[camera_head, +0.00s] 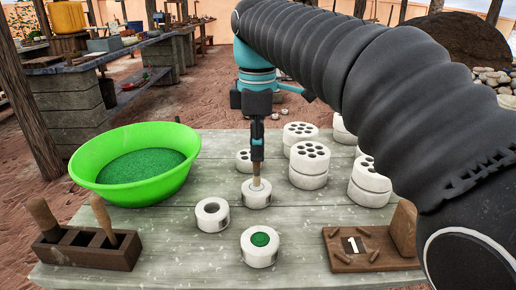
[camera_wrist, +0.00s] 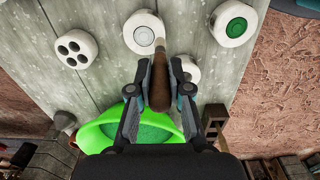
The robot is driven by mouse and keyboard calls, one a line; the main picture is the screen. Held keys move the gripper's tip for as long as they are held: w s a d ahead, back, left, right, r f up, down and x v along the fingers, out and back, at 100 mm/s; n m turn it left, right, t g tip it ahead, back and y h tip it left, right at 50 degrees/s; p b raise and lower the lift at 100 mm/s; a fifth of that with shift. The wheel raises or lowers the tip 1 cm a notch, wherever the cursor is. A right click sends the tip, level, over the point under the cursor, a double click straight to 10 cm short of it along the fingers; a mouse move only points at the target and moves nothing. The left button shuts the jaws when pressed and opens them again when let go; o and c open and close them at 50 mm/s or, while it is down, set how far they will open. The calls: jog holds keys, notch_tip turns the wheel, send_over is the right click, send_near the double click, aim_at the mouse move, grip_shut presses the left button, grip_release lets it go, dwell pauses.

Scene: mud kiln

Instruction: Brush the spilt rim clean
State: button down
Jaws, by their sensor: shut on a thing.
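My gripper (camera_head: 257,160) points down over the table, shut on a wooden-handled brush (camera_head: 256,180). In the wrist view the brown handle (camera_wrist: 160,82) sits between my fingers (camera_wrist: 159,92). The lower end of the brush is at the top of a round white block (camera_head: 257,198). I cannot tell whether it touches. In the wrist view that block (camera_wrist: 144,46) shows a pale grey round centre, partly hidden by the brush. Nearer the front edge stands a white block with a green-filled middle (camera_head: 260,246). A white block with one round hole (camera_head: 212,214) stands to its left.
A green bowl (camera_head: 185,172) of green powder is at left. A dark wooden holder (camera_head: 90,258) with two handled tools stands front left. Stacked white blocks with several holes (camera_head: 309,180) stand at right. A brown board marked 1 (camera_head: 378,264) lies front right.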

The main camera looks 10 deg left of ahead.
jog(key=shift+r, duration=2.85)
